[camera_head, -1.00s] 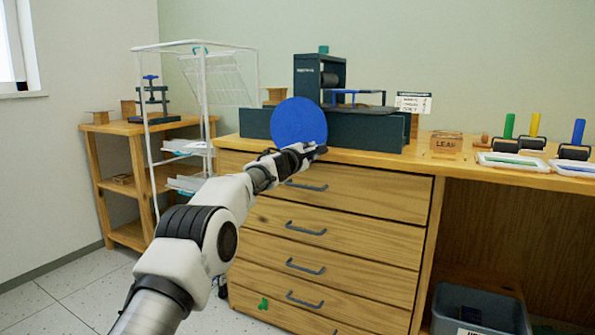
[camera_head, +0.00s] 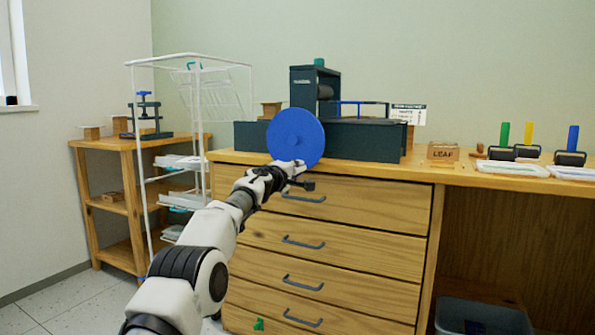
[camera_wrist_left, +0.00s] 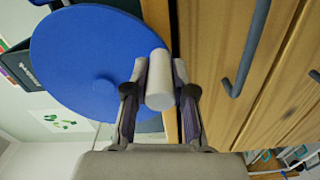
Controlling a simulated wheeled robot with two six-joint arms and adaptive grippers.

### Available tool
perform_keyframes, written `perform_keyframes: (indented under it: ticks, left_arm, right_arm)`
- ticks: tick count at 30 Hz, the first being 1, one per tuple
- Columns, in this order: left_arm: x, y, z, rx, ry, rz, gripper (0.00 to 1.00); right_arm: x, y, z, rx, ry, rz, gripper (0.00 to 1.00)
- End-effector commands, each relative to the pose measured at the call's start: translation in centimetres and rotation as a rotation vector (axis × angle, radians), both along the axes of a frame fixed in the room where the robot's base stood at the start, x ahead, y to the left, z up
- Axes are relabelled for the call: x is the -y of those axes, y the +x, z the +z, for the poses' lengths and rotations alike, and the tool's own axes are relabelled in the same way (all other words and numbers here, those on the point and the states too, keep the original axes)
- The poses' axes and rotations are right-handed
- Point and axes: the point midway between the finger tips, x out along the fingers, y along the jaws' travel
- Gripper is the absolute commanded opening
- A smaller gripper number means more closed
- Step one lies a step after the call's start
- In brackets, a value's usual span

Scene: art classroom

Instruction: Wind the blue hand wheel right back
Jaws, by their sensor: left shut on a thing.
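The blue hand wheel (camera_head: 296,138) is a flat round disc on the front of a dark green press (camera_head: 365,139) on the wooden counter. It fills the upper left of the left wrist view (camera_wrist_left: 85,62). A pale cylindrical handle (camera_wrist_left: 158,80) stands out from the wheel near its rim. My left gripper (camera_head: 291,173) is at the wheel's lower edge, in front of the counter's front edge. In the wrist view its two fingers (camera_wrist_left: 158,98) are shut on the handle, one on each side. My right gripper is not in view.
Drawers with dark handles (camera_head: 303,242) lie below and behind my left arm. A white wire rack (camera_head: 146,150) and a wooden side table (camera_head: 122,142) stand to the left. A leaf-stamp box (camera_head: 443,152) and several rollers (camera_head: 527,150) are on the counter at right.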

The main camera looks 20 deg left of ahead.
Motion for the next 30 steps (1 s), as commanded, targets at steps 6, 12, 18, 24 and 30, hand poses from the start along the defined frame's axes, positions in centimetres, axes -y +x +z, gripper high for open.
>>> perform_keyframes:
  ticks: [6, 12, 18, 24, 30]
  left_arm:
    - [0.1, 0.1, -0.6, -0.009, 0.0, -0.004, 0.0]
    - [0.1, 0.1, -0.5, -0.008, 0.0, -0.003, 0.49]
    - [0.0, 0.0, -0.3, -0.003, -0.001, -0.001, 0.49]
    - [0.0, 0.0, -0.2, -0.002, -0.002, -0.001, 0.49]
    - [0.9, 0.0, 0.4, -0.006, -0.099, -0.001, 0.49]
  right_arm:
    - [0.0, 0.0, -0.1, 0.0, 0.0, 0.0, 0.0]
    - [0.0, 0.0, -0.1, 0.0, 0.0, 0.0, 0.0]
    - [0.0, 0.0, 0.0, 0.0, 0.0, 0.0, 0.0]
    - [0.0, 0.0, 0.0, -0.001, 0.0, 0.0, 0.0]
    - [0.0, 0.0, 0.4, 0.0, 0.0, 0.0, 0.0]
